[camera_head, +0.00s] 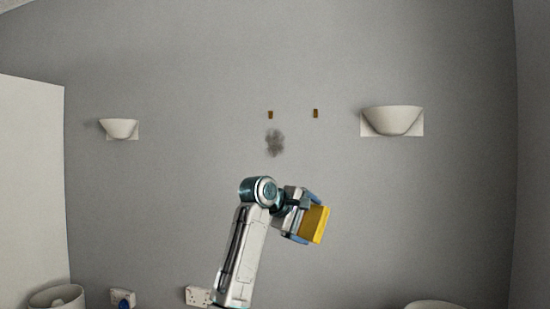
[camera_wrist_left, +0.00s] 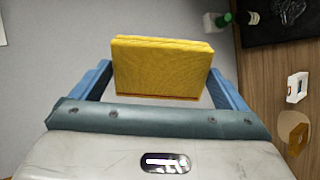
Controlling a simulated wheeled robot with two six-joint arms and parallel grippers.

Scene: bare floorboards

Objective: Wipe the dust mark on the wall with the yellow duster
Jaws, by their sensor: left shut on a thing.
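The yellow duster (camera_head: 315,224) is a block held between the blue fingers of my left gripper (camera_head: 305,219), in front of the wall. In the left wrist view the duster (camera_wrist_left: 162,66) sits between the two blue fingers of the left gripper (camera_wrist_left: 160,90), which is shut on it. The dust mark (camera_head: 275,143) is a dark grey smudge on the grey wall (camera_head: 200,80). In the head view it lies above and left of the duster. The head view does not make clear how far the duster is from the wall. My right gripper is not in view.
Two small brown fixtures (camera_head: 270,114) (camera_head: 315,113) are on the wall just above the mark. White wall lamps hang at left (camera_head: 120,129) and right (camera_head: 392,121). White sockets (camera_head: 197,296) sit low on the wall. The wall around the mark is otherwise clear.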

